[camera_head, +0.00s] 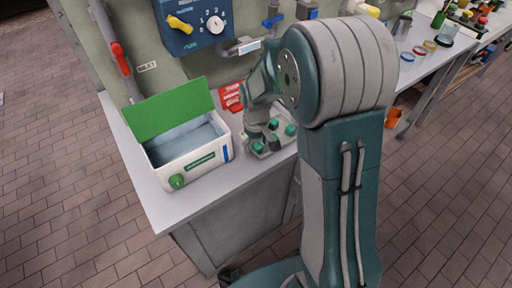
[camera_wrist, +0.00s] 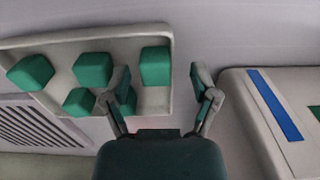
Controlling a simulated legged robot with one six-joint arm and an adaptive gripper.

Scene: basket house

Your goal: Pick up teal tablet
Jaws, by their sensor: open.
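Several teal tablets, block-shaped, lie in a pale tray (camera_wrist: 120,42) in the wrist view. One tablet (camera_wrist: 155,66) is at the tray's right end, others (camera_wrist: 93,70) (camera_wrist: 31,72) are to its left, and another (camera_wrist: 79,101) is nearer. A further tablet (camera_wrist: 127,100) is partly hidden behind my left finger. My gripper (camera_wrist: 160,76) is open and empty. Its left finger overlaps the tray's right part and its right finger is past the tray's right edge. In the head view, my gripper (camera_head: 257,128) is low over the tray's left side, among the tablets (camera_head: 290,129).
A white box (camera_head: 197,165) with a raised green lid (camera_head: 170,108) stands left of the tray in the head view; its side (camera_wrist: 262,125) is close to my right finger in the wrist view. A red card (camera_head: 230,97) lies behind. A panel wall with a blue control box (camera_head: 193,24) backs the counter.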

